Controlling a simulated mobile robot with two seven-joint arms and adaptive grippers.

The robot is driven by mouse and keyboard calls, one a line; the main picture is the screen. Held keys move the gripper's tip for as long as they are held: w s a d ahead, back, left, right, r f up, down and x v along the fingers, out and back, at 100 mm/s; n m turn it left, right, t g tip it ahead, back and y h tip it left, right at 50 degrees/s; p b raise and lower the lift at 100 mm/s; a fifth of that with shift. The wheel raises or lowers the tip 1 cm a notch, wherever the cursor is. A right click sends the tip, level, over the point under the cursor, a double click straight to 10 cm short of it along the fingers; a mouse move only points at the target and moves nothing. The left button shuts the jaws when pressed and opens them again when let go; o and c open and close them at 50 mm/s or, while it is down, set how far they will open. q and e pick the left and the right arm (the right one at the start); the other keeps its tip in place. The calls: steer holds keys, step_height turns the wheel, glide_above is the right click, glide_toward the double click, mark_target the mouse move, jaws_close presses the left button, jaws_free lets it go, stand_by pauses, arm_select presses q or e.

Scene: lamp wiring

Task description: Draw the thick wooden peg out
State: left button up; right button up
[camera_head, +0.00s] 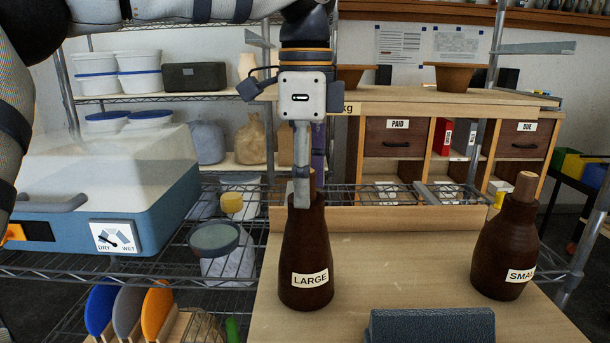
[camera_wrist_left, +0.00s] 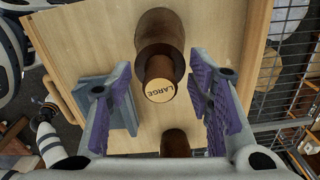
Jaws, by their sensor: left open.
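A dark brown wooden bottle labelled LARGE (camera_head: 306,262) stands upright on the light wooden board. A thick round peg (camera_wrist_left: 159,78) stands in its neck, with LARGE on its pale end face. In the head view my gripper hides most of this peg. My left gripper (camera_head: 302,190) points down over the bottle's neck, open. In the left wrist view its purple-padded fingers are on either side of the peg, with gaps visible. A second bottle, labelled SMALL (camera_head: 504,251), stands at the right with a thinner-looking peg (camera_head: 525,187) in its neck. My right gripper is not in view.
A dark blue-grey block (camera_head: 430,326) lies on the board (camera_head: 370,260) at the front. A blue and white box with a DRY/WET dial (camera_head: 115,237) stands at the left. A wire shelf with tubs and a wooden drawer cabinet (camera_head: 400,137) are behind.

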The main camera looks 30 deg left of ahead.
arm_select(q)
jaws_close()
steer(key=c, duration=1)
jaws_free()
jaws_close()
steer(key=shift+r, duration=0.15)
steer(key=shift+r, duration=0.35)
steer(key=shift+r, duration=0.2)
steer(key=shift+r, duration=2.8)
